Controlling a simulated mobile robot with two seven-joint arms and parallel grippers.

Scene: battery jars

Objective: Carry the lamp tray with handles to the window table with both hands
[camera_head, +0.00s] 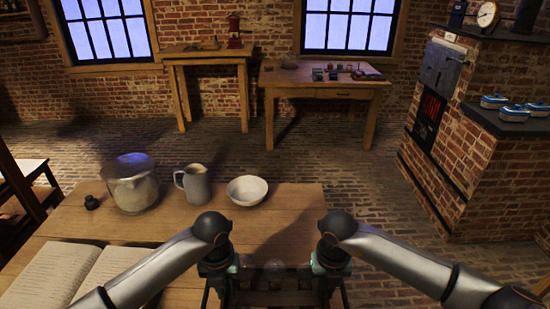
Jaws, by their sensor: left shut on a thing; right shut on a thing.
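The dark lamp tray (275,299) is at the bottom centre, between my two grippers and partly cut off by the picture's edge. Small, dim rounded things show on it, too dark to make out. My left gripper (217,282) is shut on the tray's left side and my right gripper (331,280) on its right side; the handles are mostly hidden. Two wooden tables stand at the back wall: a narrow one (205,58) between the windows and a wider one (285,82) below the right window. The picture does not settle which is the window table.
A near wooden table (145,222) holds a metal pot (131,188), a pitcher (195,184), a white bowl (247,190) and an open book (62,272). Small items lie on the wider back table. A brick stove (470,165) stands right. Brick floor (350,170) lies open between.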

